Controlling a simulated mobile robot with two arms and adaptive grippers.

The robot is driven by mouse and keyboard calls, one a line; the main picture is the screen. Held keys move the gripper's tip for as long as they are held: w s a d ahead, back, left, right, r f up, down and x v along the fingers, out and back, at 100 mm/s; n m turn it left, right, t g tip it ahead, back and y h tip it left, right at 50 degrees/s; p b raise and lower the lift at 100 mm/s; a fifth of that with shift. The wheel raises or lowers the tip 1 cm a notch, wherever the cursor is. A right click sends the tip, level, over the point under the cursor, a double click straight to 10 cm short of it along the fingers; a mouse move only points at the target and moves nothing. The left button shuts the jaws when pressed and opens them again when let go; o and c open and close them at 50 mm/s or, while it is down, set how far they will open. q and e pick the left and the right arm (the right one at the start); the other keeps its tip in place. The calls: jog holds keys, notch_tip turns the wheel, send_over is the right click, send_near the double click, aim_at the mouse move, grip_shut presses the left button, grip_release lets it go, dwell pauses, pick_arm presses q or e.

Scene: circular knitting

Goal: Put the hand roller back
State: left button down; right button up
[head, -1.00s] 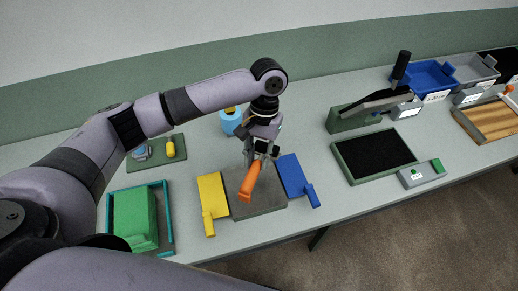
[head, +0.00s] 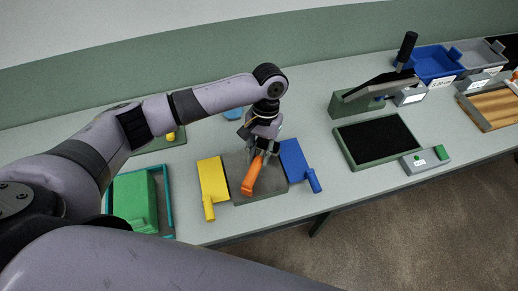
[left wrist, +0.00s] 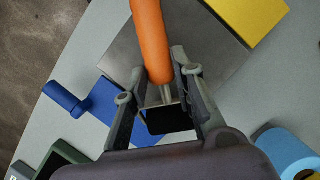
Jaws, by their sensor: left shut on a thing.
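The hand roller has an orange handle (head: 252,178) and a black roller head. My left gripper (head: 260,148) is shut on it, above or at the grey plate (head: 272,185) between the yellow and blue pieces. In the left wrist view, the orange handle (left wrist: 151,40) points away from my left gripper (left wrist: 155,78), and the black roller head (left wrist: 167,118) sits between the fingers. Whether the roller touches the plate cannot be told. My right gripper is not in view.
A yellow paddle-like piece (head: 212,178) and a blue one (head: 295,160) flank the plate. A green block (head: 133,200) in a teal frame stands at left. A black-topped pad (head: 378,140) and lever device (head: 372,92) are at right. The table's front edge is close.

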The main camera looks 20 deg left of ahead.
pick_arm(q)
jog(key=shift+f, duration=0.3)
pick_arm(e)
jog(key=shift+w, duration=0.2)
pick_arm(q)
jog(key=c, duration=1.2)
grip_release()
jog(key=shift+c, duration=0.2)
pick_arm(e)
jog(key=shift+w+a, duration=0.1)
pick_arm(q)
jog(key=shift+r, duration=0.1)
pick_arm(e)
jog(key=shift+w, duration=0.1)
pick_arm(q)
jog(key=v, duration=1.1)
jog(key=shift+r, duration=0.4)
jog(key=shift+w, duration=0.1)
